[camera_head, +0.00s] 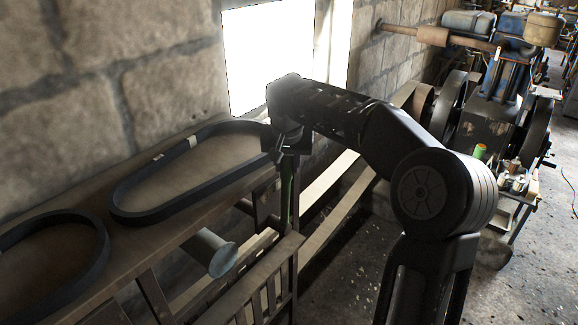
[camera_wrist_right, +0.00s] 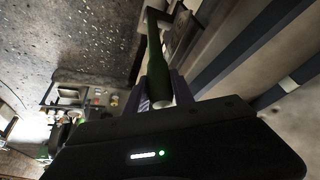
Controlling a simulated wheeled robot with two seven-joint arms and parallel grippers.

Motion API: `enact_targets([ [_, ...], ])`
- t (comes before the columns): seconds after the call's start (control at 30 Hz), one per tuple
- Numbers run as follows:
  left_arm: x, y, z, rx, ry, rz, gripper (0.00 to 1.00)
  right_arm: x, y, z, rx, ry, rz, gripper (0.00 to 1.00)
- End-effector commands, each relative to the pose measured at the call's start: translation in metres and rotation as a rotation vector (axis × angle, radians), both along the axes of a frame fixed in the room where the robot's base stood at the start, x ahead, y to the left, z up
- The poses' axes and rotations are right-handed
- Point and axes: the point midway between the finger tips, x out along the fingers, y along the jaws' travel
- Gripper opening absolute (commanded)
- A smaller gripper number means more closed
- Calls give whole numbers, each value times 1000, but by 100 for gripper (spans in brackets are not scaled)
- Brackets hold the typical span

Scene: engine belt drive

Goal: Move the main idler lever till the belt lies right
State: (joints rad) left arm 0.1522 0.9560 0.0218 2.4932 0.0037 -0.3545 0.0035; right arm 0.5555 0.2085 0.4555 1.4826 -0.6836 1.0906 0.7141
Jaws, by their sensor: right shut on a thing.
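A thin upright green lever (camera_head: 286,196) stands at the front edge of the bench, in the middle of the head view. My right gripper (camera_head: 287,152) reaches down onto its upper part and is shut on it. In the right wrist view the green lever (camera_wrist_right: 154,50) runs between the two fingers (camera_wrist_right: 163,90). The lever's foot is hidden behind the slatted frame. A broad pale belt (camera_head: 335,178) slants from the machine frame up toward the back right. Whether it lies right on its pulleys cannot be told. My left gripper is not in view.
Two black belt loops (camera_head: 150,213) (camera_head: 103,245) lie on the bench along the stone wall. A grey cylinder (camera_head: 208,252) sticks out below the bench edge. A slatted wooden frame (camera_head: 262,285) stands in front. Heavy machinery (camera_head: 490,120) stands at the back right.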

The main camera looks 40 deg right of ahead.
Motion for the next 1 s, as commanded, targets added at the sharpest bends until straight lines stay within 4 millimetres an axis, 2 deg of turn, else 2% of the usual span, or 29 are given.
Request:
enact_targets([
  [0.03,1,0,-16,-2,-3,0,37,-1,6,-7,-25,-10,6,0],
  [0.1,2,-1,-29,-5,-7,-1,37,-3,14,-8,-60,-21,8,0],
  [0.3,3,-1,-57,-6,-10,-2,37,-9,33,-6,-150,-48,7,0],
  [0.67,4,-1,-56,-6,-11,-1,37,-11,35,-1,-170,-53,1,0],
  [0.7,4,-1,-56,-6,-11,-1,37,-11,35,-1,-170,-53,1,31],
  [0.93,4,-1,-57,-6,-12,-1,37,-11,35,-1,-170,-53,1,49],
  [1.0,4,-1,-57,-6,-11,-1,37,-11,35,-1,-170,-53,1,50],
])
